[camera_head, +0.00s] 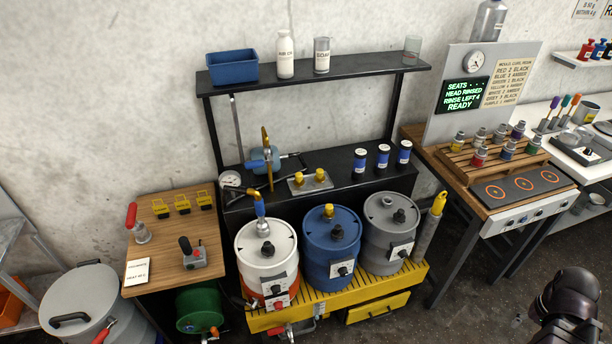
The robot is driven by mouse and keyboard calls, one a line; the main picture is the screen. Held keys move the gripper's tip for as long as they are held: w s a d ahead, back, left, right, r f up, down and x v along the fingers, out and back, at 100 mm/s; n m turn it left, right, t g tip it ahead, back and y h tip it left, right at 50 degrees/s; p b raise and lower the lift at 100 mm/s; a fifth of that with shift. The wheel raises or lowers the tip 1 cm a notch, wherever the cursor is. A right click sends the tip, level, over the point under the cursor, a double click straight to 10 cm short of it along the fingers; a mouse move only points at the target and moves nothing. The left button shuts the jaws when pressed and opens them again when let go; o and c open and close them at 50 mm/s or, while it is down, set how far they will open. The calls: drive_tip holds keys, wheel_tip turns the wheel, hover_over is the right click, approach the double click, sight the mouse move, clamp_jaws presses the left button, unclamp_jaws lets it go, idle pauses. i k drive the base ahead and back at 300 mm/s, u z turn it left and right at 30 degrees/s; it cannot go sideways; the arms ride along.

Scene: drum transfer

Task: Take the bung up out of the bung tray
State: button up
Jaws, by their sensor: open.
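The bung tray (311,187) is a small shallow grey metal tray on the black shelf behind the drums. Two yellow bungs stand upright in it, a left bung (299,178) and a right bung (320,175). A dark rounded part of my own arm shows at the lower right edge, far from the tray. My gripper's fingers do not show.
A white drum (255,241), a blue drum (323,262) and a grey drum (376,242) stand in front of the shelf on a yellow pallet (376,292). A blue pump (263,158) is left of the tray; blue-labelled canisters (383,157) are right. An upper shelf (350,68) overhangs behind.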

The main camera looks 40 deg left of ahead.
sight(319, 178)
drive_tip(key=u, duration=0.45)
drive_tip(key=i, duration=0.75)
drive_tip(key=u, duration=0.75)
drive_tip(key=i, duration=0.85)
drive_tip(key=u, duration=0.3)
